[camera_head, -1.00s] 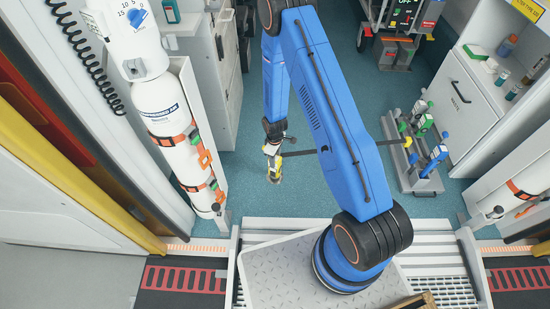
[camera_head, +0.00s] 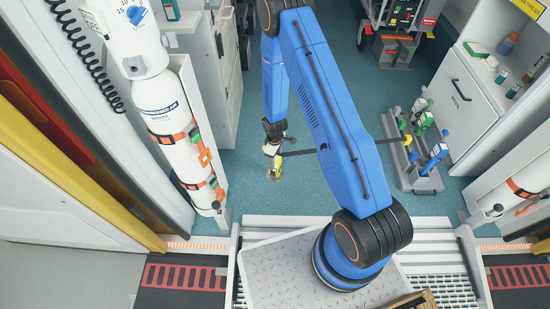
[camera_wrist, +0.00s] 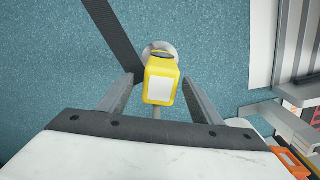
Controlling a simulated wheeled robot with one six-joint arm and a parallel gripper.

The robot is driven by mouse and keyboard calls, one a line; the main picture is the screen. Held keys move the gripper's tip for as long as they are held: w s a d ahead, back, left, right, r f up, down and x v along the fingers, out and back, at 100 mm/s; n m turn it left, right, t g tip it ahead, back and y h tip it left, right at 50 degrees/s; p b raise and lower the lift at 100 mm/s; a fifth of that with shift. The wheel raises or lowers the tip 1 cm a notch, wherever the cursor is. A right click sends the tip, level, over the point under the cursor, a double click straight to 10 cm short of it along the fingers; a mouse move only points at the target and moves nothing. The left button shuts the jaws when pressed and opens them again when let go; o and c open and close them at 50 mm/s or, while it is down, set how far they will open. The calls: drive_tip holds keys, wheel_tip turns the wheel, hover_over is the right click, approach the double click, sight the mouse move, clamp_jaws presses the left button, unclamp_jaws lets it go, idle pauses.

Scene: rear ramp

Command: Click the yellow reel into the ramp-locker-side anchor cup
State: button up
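The yellow reel (camera_wrist: 161,83) shows in the wrist view, with a pale label on its near face. It lies between the two fingers of my gripper (camera_wrist: 159,78), with floor visible between it and each finger. A dark strap (camera_wrist: 110,35) runs off from it to the upper left. A pale round piece (camera_wrist: 163,47) with a dark centre shows just beyond the reel; I cannot tell whether they are joined. In the head view my gripper (camera_head: 272,146) is low over the floor, with a small round yellowish piece (camera_head: 274,173) below it. Contact there is too small to judge.
A white cylinder (camera_head: 166,108) with orange straps stands at the left. A grey rack (camera_head: 419,178) with green and blue fittings stands on the floor at the right, near the strap's far end (camera_head: 407,140). Blue floor around my gripper is mostly clear.

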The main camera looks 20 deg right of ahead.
wheel_tip(320, 180, up, 18)
drive_tip(key=shift+f, duration=0.2)
idle(0.8)
drive_tip(key=shift+r, duration=0.1)
idle(0.4)
drive_tip(key=s+d+r+m+t, duration=0.1)
drive_tip(key=s+r, duration=0.2)
drive_tip(key=r, duration=0.6)
drive_tip(key=s+d+r+m, duration=0.1)
drive_tip(key=s+r+m, duration=0.15)
drive_tip(key=r, duration=0.75)
drive_tip(key=s+d+r+m+t, duration=0.15)
drive_tip(key=s+r, duration=0.25)
drive_tip(key=r, duration=0.5)
drive_tip(key=s+d+r+m, duration=0.1)
drive_tip(key=s+r, duration=0.4)
drive_tip(key=s, duration=0.3)
drive_tip(key=s+d+r+m+t, duration=0.1)
drive_tip(key=s+r, duration=0.3)
drive_tip(key=s, duration=0.4)
drive_tip(key=s+d+r+m+t, duration=0.1)
drive_tip(key=s+r+m, duration=0.1)
drive_tip(key=s+r, duration=0.3)
drive_tip(key=s, duration=0.3)
drive_tip(key=shift+d+r+m, duration=0.2)
drive_tip(key=shift+r+m, duration=0.1)
